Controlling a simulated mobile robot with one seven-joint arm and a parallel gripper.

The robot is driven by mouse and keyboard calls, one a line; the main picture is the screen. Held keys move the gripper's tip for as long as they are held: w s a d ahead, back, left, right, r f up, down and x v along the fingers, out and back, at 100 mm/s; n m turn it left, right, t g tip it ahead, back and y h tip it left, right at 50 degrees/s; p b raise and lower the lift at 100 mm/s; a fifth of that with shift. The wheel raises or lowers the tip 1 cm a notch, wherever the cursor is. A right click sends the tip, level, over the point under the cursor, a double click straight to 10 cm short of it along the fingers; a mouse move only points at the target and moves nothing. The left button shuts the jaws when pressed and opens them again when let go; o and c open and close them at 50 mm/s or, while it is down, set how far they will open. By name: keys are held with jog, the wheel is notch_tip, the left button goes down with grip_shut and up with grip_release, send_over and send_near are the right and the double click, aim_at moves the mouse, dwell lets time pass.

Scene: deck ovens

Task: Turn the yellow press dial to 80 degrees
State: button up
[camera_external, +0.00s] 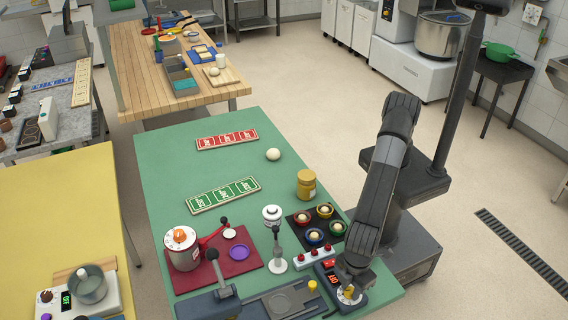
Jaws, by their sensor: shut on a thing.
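The digits on the display are also too small to read.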

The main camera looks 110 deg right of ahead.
aim_at(351, 289)
dwell(0.4)
jog(key=o, duration=1)
jog(key=shift+c, duration=0.2)
notch_tip(351, 289, up, 11)
jog(key=shift+f, duration=0.1)
